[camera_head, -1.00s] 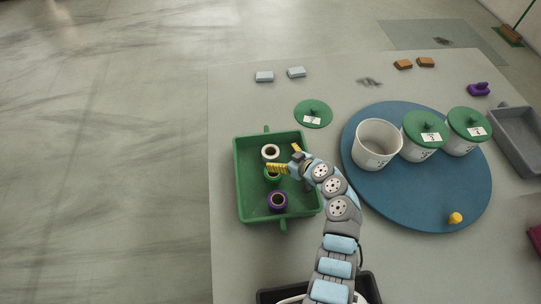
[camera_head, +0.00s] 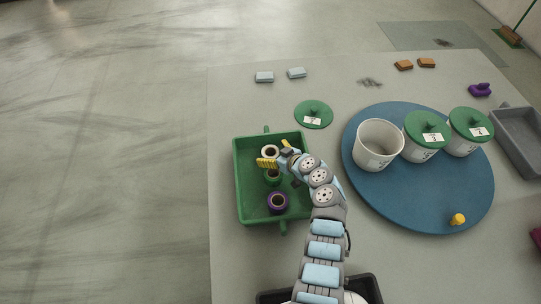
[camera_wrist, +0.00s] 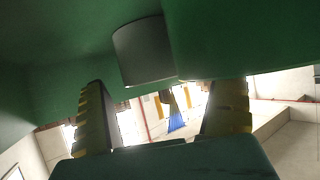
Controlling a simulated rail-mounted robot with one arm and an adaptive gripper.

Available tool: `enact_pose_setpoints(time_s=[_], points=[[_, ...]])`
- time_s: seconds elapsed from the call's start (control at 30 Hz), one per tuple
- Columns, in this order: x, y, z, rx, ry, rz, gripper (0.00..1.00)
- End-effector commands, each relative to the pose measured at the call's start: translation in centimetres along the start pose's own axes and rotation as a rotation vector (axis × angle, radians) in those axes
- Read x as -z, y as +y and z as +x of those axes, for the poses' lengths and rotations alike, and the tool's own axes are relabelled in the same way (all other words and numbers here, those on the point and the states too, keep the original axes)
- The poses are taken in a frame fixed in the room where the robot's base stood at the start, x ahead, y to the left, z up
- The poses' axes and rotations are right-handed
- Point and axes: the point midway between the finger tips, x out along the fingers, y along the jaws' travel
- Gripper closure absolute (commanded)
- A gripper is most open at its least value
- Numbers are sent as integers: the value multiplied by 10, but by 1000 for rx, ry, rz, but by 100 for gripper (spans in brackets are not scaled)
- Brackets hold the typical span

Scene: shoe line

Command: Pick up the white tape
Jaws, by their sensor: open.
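The white tape (camera_head: 268,150) stands in the back part of the green tray (camera_head: 243,205), its dark hole facing up. My gripper (camera_head: 276,155) is over the tray, with its yellow fingers open at the front and right of the white tape; one finger hides part of it. In the wrist view, a pale grey cylinder (camera_wrist: 142,52), seemingly the white tape, shows beyond and between the open fingers (camera_wrist: 165,115). I see nothing held between them.
A green tape (camera_head: 272,177) and a purple tape (camera_head: 278,202) stand in the same tray, in front of the white one. A green lid (camera_head: 313,114) lies behind the tray. A blue round board (camera_head: 420,205) with white pots is at the right.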

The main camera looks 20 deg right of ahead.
Motion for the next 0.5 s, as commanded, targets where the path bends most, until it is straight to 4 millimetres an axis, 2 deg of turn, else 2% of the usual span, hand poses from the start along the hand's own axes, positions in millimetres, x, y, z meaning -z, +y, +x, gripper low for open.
enact_pose_setpoints(time_s=[0.03, 0.07, 0.2, 0.27, 0.3, 0.5], points=[[0, 0, 0, 0, 0, 0, 0], [0, 0, 0, 0, 0, 0, 6], [0, 0, 0, 0, 0, 1, 46], [0, 0, 0, 0, -1, 1, 63], [0, 0, 0, 0, -1, 1, 69], [-1, 0, 0, 0, -1, 1, 69]])
